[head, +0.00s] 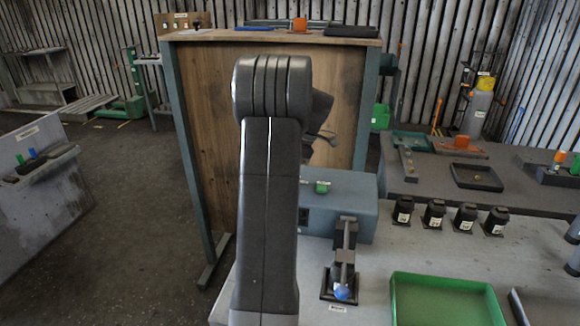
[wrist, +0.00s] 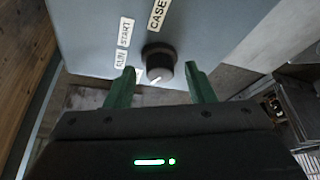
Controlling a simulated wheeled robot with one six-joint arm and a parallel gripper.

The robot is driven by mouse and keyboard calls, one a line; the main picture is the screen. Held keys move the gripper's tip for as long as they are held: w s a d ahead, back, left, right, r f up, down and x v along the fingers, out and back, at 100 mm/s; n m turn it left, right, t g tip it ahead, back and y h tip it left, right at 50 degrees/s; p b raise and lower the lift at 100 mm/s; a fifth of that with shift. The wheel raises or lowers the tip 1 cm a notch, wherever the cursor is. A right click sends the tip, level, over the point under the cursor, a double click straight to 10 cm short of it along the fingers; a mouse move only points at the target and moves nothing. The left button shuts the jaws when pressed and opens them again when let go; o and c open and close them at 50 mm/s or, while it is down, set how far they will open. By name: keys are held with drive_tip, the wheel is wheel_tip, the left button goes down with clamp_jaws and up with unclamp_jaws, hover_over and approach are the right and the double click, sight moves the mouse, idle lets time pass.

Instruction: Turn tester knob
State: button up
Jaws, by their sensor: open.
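The tester is a blue-grey box (head: 350,195) on the grey table, partly hidden behind my arm in the head view. In the wrist view its face (wrist: 90,30) carries white labels; START, RUN and CASE can be read. The tester knob (wrist: 158,62) is round and black with a white pointer mark at its lower edge. My gripper (wrist: 162,88) has two green fingers, open, one on each side of the knob's lower part. I cannot tell whether either finger touches it. In the head view my arm hides most of the gripper.
A green tray (head: 448,286) and a black clamp-like fixture with a blue ball (head: 342,291) stand in front of the tester. Several black labelled cylinders (head: 434,213) stand to the right. A wooden-panelled bench (head: 205,110) rises behind my arm.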

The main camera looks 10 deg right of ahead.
drive_tip(key=v, duration=1.4)
drive_tip(key=shift+f, duration=0.2)
drive_tip(key=x, duration=1.3)
drive_tip(key=shift+a+f, duration=0.25)
drive_tip(key=shift+f, duration=0.05)
drive_tip(key=shift+r, duration=0.1)
